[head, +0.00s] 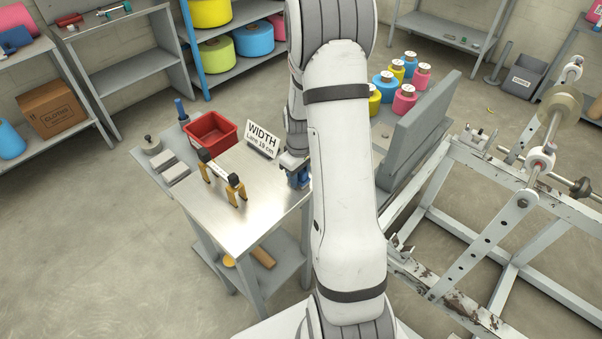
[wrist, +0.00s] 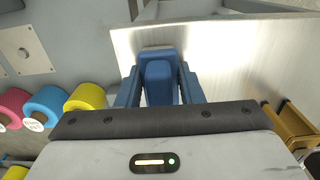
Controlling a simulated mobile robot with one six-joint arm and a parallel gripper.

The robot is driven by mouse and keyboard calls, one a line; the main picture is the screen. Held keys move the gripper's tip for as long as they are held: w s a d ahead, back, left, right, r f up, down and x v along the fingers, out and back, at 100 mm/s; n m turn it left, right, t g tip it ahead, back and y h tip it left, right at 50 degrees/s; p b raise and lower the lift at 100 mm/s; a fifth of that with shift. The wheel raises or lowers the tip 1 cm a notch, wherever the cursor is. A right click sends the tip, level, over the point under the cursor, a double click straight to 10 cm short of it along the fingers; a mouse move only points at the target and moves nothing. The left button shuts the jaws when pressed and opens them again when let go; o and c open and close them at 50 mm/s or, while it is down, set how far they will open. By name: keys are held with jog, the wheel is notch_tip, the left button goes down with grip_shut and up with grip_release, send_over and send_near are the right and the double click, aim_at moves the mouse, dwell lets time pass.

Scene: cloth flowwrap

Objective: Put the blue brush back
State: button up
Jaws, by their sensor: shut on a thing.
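My gripper (head: 297,174) is at the right side of the steel table (head: 238,222), partly hidden behind my arm in the head view. In the wrist view its fingers (wrist: 160,92) are closed on both sides of the blue brush (wrist: 158,72). The brush's blue body fills the space between the fingers, with a pale grey part beyond it. Its far end is hard to make out. The bare metal tabletop (wrist: 225,65) lies behind it; I cannot tell if the brush touches it.
On the table stand a red bin (head: 210,131), a WIDTH sign (head: 263,139), a yellow-legged stand (head: 236,189) and an upright blue-topped object (head: 181,109). Thread spools (head: 404,98) and a grey panel (head: 420,130) are right of my arm. The table's front is clear.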

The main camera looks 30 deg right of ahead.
jog(key=shift+f, duration=0.15)
jog(key=o, duration=1)
jog(key=shift+c, duration=0.2)
notch_tip(320, 180, up, 12)
jog(key=shift+r+b, duration=0.15)
jog(key=shift+b, duration=0.45)
jog(key=s+a+r+m+t, duration=0.1)
jog(key=s+a+r+m, duration=0.1)
jog(key=s+a+r, duration=0.3)
jog(key=s+a+r+m+t, duration=0.2)
jog(key=s+a+r, duration=0.4)
jog(key=s, duration=0.8)
jog(key=shift+s+a+r, duration=0.15)
jog(key=shift+a+r, duration=0.05)
jog(key=shift+a, duration=1.25)
